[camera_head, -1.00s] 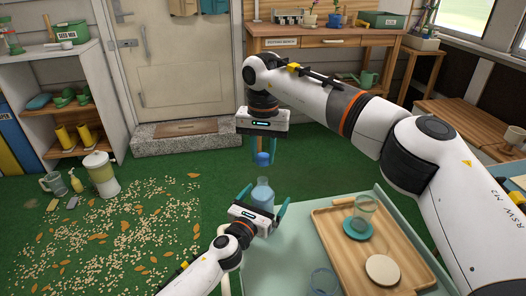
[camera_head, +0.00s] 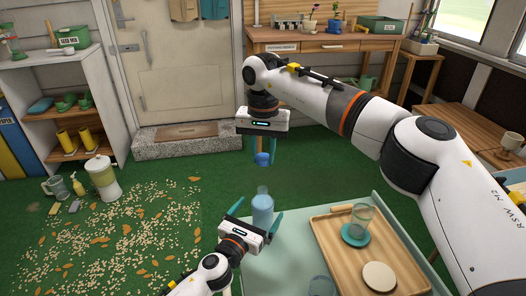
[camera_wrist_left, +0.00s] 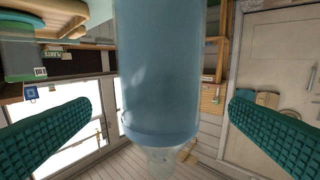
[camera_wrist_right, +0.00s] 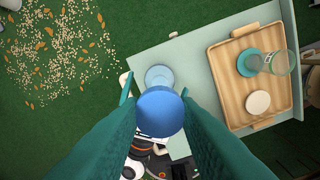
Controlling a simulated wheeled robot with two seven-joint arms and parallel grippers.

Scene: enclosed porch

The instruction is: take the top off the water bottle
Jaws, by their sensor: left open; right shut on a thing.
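The water bottle (camera_head: 262,214) is a translucent blue cylinder with a paler neck, upright at the far left corner of the pale green table. Its blue top (camera_head: 262,159) is apart from it, in the air above the neck. My right gripper (camera_head: 262,156) points down and is shut on the top; the right wrist view shows the round top (camera_wrist_right: 160,111) between its fingers. My left gripper (camera_head: 257,215) is open, its fingers on either side of the bottle. In the left wrist view the bottle body (camera_wrist_left: 160,75) stands between the fingers with gaps on both sides.
A wooden tray (camera_head: 329,252) on the table (camera_head: 285,262) holds a clear glass (camera_head: 361,219) on a teal coaster and a cream disc (camera_head: 379,276). Seeds and leaves litter the green floor at left.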

